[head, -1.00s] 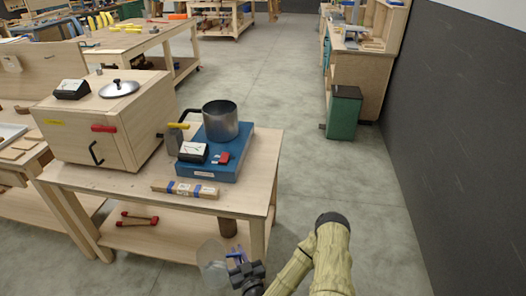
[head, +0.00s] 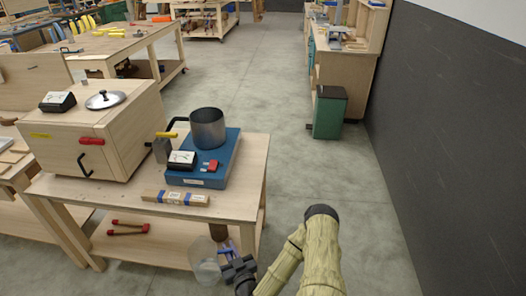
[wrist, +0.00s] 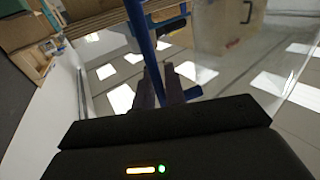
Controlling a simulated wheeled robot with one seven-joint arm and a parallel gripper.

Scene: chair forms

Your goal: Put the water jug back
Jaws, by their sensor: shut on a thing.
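The water jug (head: 204,262) is clear and see-through with a blue handle. My gripper (head: 233,264) is shut on the blue handle, at the right of the jug in the head view. The jug hangs low in front of the wooden workbench (head: 240,207), its outline overlapping the bench's lower right part. In the wrist view, the blue handle (wrist: 141,32) passes between the two dark fingers of my gripper (wrist: 160,85). The clear jug wall fills much of the right side there. Whether it holds water, I cannot tell.
On the bench stand a blue hot plate (head: 222,160) with a metal pot (head: 208,128), a wooden cabinet (head: 85,128) and a taped wooden bar (head: 176,198). A red clamp (head: 128,229) lies on the lower shelf. A green bin (head: 329,112) stands beyond clear floor (head: 277,110).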

